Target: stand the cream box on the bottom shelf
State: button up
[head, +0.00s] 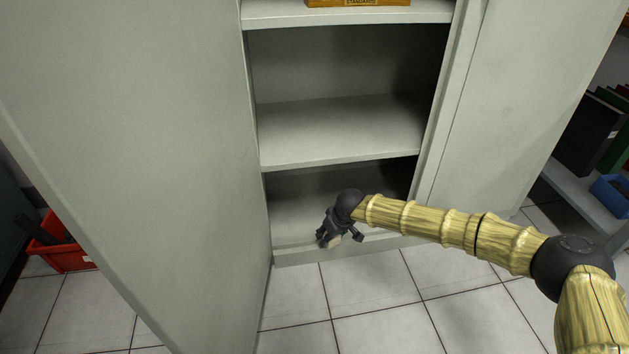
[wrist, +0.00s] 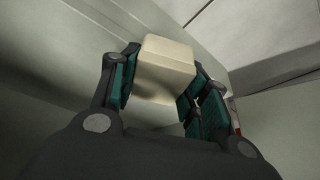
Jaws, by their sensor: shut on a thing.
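The cream box (wrist: 166,66) is between the two fingers of my gripper (wrist: 160,90) in the wrist view, and the gripper is shut on it. In the head view my gripper (head: 340,236) is low at the cabinet opening, by the front of the bottom shelf (head: 292,200). Only a small pale bit of the cream box (head: 334,241) shows there, between the dark fingers. I cannot tell whether the box touches the shelf.
The grey cabinet has a bare middle shelf (head: 340,130) above my gripper. A wooden box (head: 358,2) sits on the upper shelf. The left door (head: 130,130) and right door (head: 535,100) stand open. A red crate (head: 62,256) is on the floor at left.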

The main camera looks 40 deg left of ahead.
jog(key=w+a+b, duration=0.1)
jog(key=a, duration=0.2)
jog(key=a+b, duration=0.2)
jog(key=w+a+b, duration=0.1)
jog(key=a, duration=0.2)
jog(key=shift+w+a+f+b, duration=0.1)
jog(key=shift+w+a+b, duration=0.2)
jog(key=shift+b, duration=0.05)
jog(key=a+b, duration=0.1)
jog(key=w+a+b, duration=0.1)
jog(key=a, duration=0.1)
jog(key=shift+a+f+b, duration=0.1)
jog(key=shift+a+b, duration=0.15)
jog(key=shift+b, duration=0.1)
jog(key=shift+a, duration=0.1)
jog(key=shift+f, duration=0.55)
jog(key=shift+f, duration=0.15)
jog(key=o, duration=1)
